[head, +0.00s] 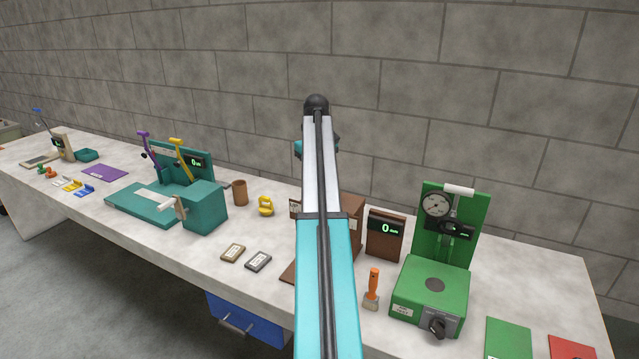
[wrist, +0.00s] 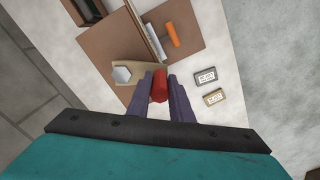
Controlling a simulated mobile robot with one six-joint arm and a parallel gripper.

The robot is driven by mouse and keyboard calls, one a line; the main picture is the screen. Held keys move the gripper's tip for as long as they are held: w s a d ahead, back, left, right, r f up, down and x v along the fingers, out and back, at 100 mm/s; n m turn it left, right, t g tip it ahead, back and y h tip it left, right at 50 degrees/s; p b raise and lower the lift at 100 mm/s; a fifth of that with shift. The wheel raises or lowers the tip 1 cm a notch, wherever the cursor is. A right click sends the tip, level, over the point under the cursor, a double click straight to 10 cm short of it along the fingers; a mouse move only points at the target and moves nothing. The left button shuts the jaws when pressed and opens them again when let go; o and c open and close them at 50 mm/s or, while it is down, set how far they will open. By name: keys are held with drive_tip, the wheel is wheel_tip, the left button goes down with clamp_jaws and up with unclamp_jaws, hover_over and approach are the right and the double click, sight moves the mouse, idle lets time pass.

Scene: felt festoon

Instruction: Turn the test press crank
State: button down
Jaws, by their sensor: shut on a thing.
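In the wrist view my gripper (wrist: 160,78) is shut on a red knob (wrist: 159,88) between its two dark fingers. The knob is at the end of a tan crank arm (wrist: 119,92) with a grey hexagonal hub (wrist: 121,74). The crank sits at a brown device (wrist: 104,52) with an upright plate and an orange cylinder (wrist: 172,35). In the head view my own arm hides my gripper, the crank and most of this brown device (head: 350,212). I cannot read a label naming the test press.
A brown display box (head: 385,240) reads 0. A teal machine (head: 205,208) stands left. Two labelled tiles (head: 246,257) lie near the front edge. A block wall backs the table.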

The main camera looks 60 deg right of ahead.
drive_tip(key=c, duration=1.6)
unclamp_jaws()
drive_tip(key=shift+s, duration=0.15)
drive_tip(key=shift+r, duration=0.15)
wheel_tip(320, 180, up, 12)
drive_tip(key=p, duration=0.5)
drive_tip(key=shift+r, duration=0.75)
drive_tip(key=shift+c, duration=0.3)
